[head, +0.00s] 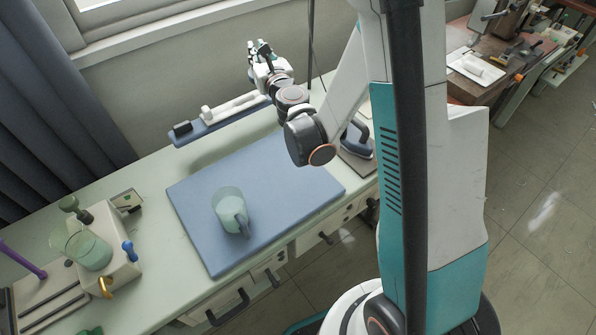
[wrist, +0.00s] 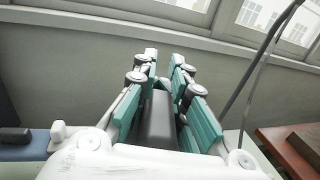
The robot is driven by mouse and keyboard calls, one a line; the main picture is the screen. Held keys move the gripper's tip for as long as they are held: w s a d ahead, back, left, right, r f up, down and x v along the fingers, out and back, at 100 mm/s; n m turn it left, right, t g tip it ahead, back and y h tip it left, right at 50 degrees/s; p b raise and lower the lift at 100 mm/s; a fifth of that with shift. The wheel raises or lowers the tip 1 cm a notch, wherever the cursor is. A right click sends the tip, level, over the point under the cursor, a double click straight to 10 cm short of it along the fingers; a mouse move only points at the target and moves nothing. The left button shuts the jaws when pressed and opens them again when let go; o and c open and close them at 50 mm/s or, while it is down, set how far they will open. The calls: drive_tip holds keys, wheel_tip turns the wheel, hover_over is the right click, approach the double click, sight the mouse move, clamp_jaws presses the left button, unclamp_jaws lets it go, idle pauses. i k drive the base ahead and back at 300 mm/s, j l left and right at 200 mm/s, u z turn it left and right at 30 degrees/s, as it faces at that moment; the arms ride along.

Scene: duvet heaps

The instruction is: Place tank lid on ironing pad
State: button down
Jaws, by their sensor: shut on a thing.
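My gripper (head: 259,47) is raised near the wall, behind the blue ironing pad (head: 285,160) and well apart from it. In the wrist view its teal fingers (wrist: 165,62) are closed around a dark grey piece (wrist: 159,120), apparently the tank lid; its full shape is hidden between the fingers. In the head view the piece is too small to make out. The ironing pad lies flat on the pale bench, with a translucent green jug-like tank (head: 231,210) standing on it.
A narrow blue board (head: 215,125) with a white handle lies behind the pad. An iron (head: 357,140) stands right of the pad. A pale block (head: 115,265) with a clear cup and knobs is at the left. The pad's left and back areas are clear.

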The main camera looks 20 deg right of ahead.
sight(296, 180)
drive_tip(key=k+j+z, duration=0.2)
drive_tip(key=z, duration=0.25)
drive_tip(key=k+j+z, duration=0.25)
drive_tip(key=z, duration=0.15)
drive_tip(key=k+j+z, duration=0.25)
drive_tip(key=z, duration=0.2)
drive_tip(key=k+j, duration=0.15)
drive_tip(key=k, duration=0.25)
